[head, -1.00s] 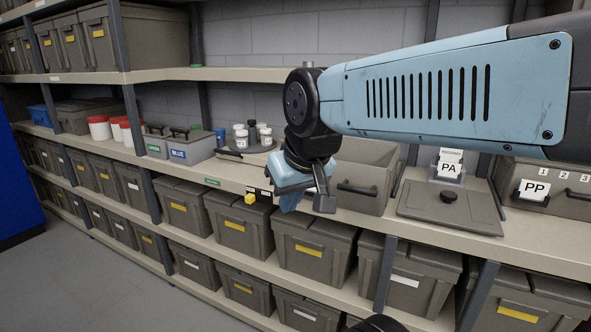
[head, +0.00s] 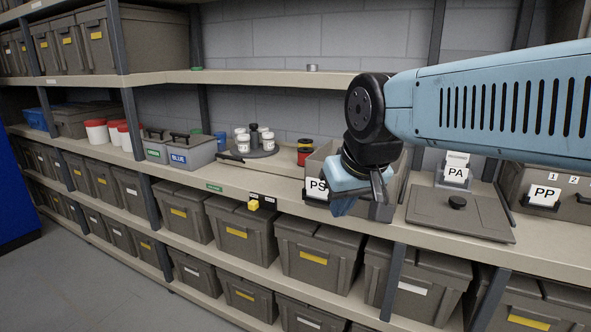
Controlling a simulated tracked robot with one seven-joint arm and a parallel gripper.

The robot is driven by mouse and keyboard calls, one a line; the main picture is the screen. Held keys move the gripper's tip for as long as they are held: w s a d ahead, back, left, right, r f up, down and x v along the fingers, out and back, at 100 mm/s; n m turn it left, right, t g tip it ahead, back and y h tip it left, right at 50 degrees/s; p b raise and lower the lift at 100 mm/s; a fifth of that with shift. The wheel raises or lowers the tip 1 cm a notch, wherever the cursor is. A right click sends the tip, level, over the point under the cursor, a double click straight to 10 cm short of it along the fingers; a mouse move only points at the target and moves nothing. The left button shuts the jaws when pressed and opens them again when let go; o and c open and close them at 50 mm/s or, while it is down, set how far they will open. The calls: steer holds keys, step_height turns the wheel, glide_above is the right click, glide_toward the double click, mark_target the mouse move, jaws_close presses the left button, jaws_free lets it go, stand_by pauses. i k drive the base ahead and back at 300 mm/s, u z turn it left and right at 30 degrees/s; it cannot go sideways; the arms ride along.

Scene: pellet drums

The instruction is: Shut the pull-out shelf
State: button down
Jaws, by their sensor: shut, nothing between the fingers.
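My gripper (head: 347,203), with light blue parts, is shut and empty. It is in front of the grey bin marked PS (head: 394,178), hiding part of its front. A pale flat board (head: 275,180) lies on the middle shelf left of the PS bin; it may be the pull-out shelf, but I cannot tell how far out it is. A small yellow block (head: 253,204) with dark plates (head: 264,199) shows at the shelf's front edge below the board. My gripper is to the right of the block and apart from it.
A round tray with white jars (head: 243,144) stands behind the board, beside a red and black spool (head: 304,153). A grey lid (head: 460,218), a PA card holder (head: 455,174) and a PP bin (head: 545,195) are at the right. Lidded bins (head: 313,250) fill the lower shelf.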

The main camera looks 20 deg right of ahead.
mark_target(283, 163)
steer(key=z, duration=0.1)
steer(key=i, duration=1)
steer(key=u, duration=0.1)
